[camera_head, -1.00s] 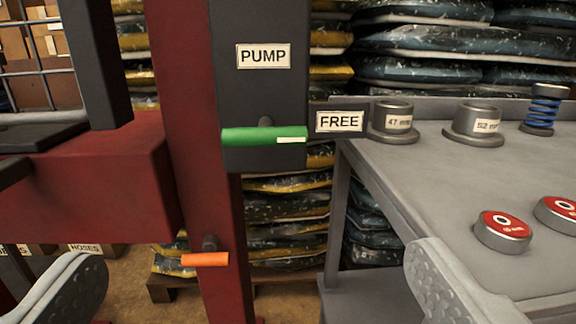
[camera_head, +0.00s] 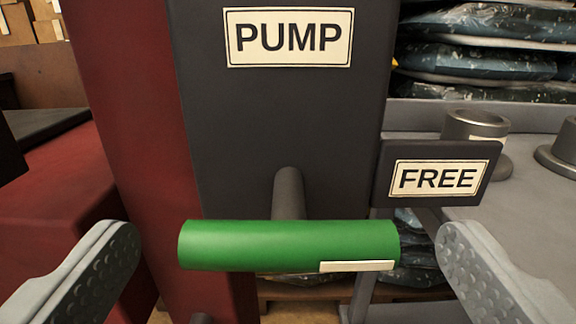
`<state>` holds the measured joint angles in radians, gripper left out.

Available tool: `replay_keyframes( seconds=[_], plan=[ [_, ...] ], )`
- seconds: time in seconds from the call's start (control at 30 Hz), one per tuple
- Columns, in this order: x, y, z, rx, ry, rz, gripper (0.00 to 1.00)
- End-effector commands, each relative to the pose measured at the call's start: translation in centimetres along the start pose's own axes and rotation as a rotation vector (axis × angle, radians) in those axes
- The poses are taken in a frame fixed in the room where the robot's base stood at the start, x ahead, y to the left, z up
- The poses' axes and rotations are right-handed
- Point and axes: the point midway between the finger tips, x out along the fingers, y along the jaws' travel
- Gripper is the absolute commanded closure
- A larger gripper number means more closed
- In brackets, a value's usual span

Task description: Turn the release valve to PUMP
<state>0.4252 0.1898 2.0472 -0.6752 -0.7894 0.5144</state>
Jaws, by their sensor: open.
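The release valve's green handle (camera_head: 270,243) lies horizontal on a dark stem (camera_head: 288,193) in front of a dark plate (camera_head: 235,140). A pale mark (camera_head: 357,266) sits at its right end, on the side of the FREE label (camera_head: 437,178). The PUMP label (camera_head: 289,37) is above the handle. My gripper (camera_head: 288,255) is open, with one grey finger on each side of the handle. Both fingers look apart from the handle's ends; the exact depth between them I cannot tell.
A red post (camera_head: 140,120) stands left of the plate. A grey table (camera_head: 535,215) with round grey adapters is at the right, behind the FREE sign. Stacked bags (camera_head: 490,60) fill the back right.

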Motion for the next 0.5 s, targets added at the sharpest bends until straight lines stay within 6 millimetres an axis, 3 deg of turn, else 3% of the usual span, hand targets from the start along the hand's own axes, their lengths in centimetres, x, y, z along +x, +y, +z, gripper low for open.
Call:
replay_keyframes(
  seconds=[0.2, 0.5],
  plan=[
    [2.2, 0.1, 0.0, 0.000, -0.001, 0.000, 0.00],
    [2.7, 0.0, 0.0, -0.001, -0.001, 0.000, 0.00]
  ],
)
